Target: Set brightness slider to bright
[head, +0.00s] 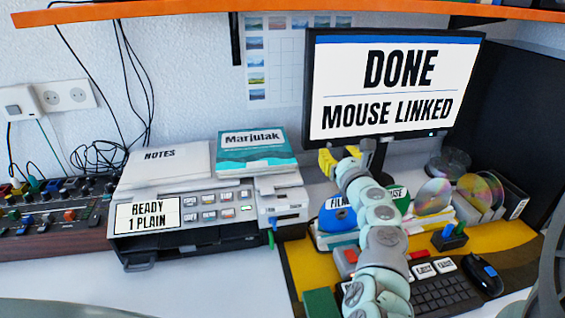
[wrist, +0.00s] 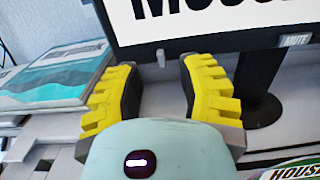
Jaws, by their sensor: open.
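The monitor (head: 395,85) stands at the back right and reads "DONE MOUSE LINKED". In the wrist view its dark lower bezel (wrist: 225,42) crosses the top. A small grey tab (wrist: 161,58) hangs at that bezel, ahead of my gripper and between its fingers in the picture. It may be the brightness slider, but no label for it is readable. My gripper (head: 340,158) has yellow fingers and is up near the monitor's lower left corner. In the wrist view my gripper (wrist: 157,80) is open and empty, apart from the tab.
The monitor stand (wrist: 262,100) is just right of my right finger. A teal book (head: 252,145) lies on the printer (head: 190,205) at left. Discs (head: 480,190), a keyboard (head: 445,295) and a mouse (head: 484,275) are at right.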

